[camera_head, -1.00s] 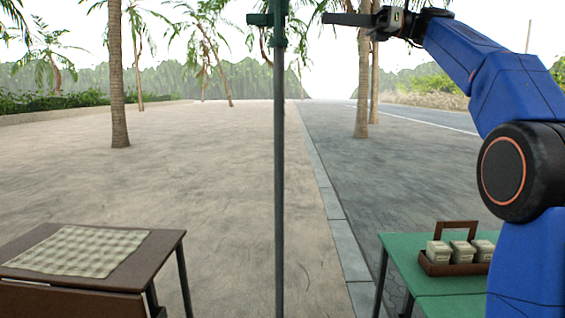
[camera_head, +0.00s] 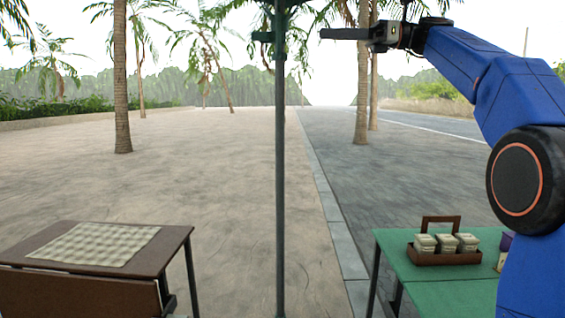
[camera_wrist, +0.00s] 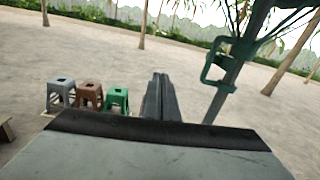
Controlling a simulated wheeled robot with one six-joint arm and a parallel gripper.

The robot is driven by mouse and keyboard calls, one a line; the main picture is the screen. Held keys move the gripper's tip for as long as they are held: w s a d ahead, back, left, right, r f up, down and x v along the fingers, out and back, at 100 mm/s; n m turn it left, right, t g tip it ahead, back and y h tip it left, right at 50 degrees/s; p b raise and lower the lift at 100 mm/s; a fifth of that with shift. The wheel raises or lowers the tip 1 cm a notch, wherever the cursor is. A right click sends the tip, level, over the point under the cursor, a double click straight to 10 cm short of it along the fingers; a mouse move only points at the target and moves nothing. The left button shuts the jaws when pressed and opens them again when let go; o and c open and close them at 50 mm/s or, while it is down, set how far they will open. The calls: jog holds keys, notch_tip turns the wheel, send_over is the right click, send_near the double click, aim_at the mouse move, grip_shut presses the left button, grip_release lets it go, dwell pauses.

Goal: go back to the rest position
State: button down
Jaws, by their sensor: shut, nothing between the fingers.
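My gripper (camera_head: 324,34) is raised at the upper right of the head view, pointing left, high above the tables. Its fingers are together with nothing between them. In the wrist view the closed fingers (camera_wrist: 161,96) point away over open paving. My blue arm fills the right side of the head view. The gripper touches nothing that I can see.
A green pole (camera_head: 279,160) stands upright in the middle, left of my gripper. A green table (camera_head: 440,293) carries a brown caddy (camera_head: 445,259) with pale containers. A brown table (camera_head: 170,256) bears a checked cloth (camera_head: 95,244). Three stools (camera_wrist: 88,95) stand left in the wrist view.

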jog(key=s+d+f+n+t+h, duration=0.1)
jog(key=s+f+n+h, duration=0.3)
jog(key=f, duration=0.6)
jog(key=s+d+f+t+h, duration=0.15)
jog(key=s+f, duration=0.35)
jog(key=f, duration=0.5)
jog(key=s+f+n+t+h, duration=0.15)
jog(key=s+f+h, duration=0.3)
jog(key=f, duration=0.55)
jog(key=s+d+f+n+h, duration=0.2)
jog(key=s+d+f+n, duration=0.2)
jog(key=s+f, duration=0.3)
jog(key=s+d+f+n+h, duration=0.3)
jog(key=s+f, duration=0.5)
jog(key=f, duration=0.7)
jog(key=s+d+f+n+h, duration=0.3)
jog(key=s+d+f+n, duration=0.2)
jog(key=f, duration=0.7)
jog(key=s+d, duration=0.2)
jog(key=s, duration=0.1)
jog(key=shift+w+r+n, duration=0.1)
jog(key=shift+n, duration=0.15)
